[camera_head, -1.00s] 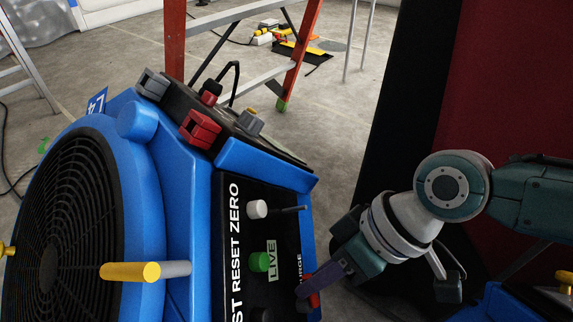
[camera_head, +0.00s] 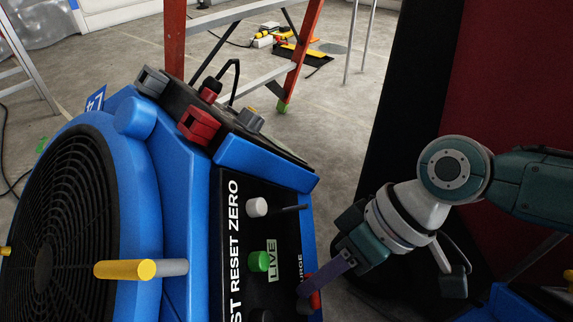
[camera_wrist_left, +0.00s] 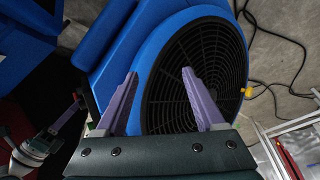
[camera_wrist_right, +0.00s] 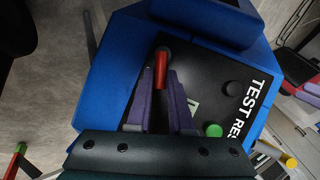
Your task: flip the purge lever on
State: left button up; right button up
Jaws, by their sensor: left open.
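The red purge lever (camera_head: 314,299) is on the black panel of the blue blower, at the panel's lower right edge in the head view. My right gripper (camera_head: 304,291) reaches it from the right. In the right wrist view the red lever (camera_wrist_right: 161,68) stands between the two purple fingertips, which are close together around it. My left gripper (camera_wrist_left: 158,72) is open and empty in front of the blower's round black grille (camera_wrist_left: 195,85). It does not show in the head view.
The panel also carries a white knob (camera_head: 256,207) and a green knob (camera_head: 258,261). A yellow-tipped handle (camera_head: 125,269) juts out beside the grille. Red and grey clamps (camera_head: 198,126) sit on top. An orange ladder (camera_head: 300,50) stands behind; a dark board (camera_head: 395,110) is at right.

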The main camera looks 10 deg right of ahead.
jog(key=o, duration=0.4)
jog(key=p+v, duration=0.5)
jog(key=v, duration=0.5)
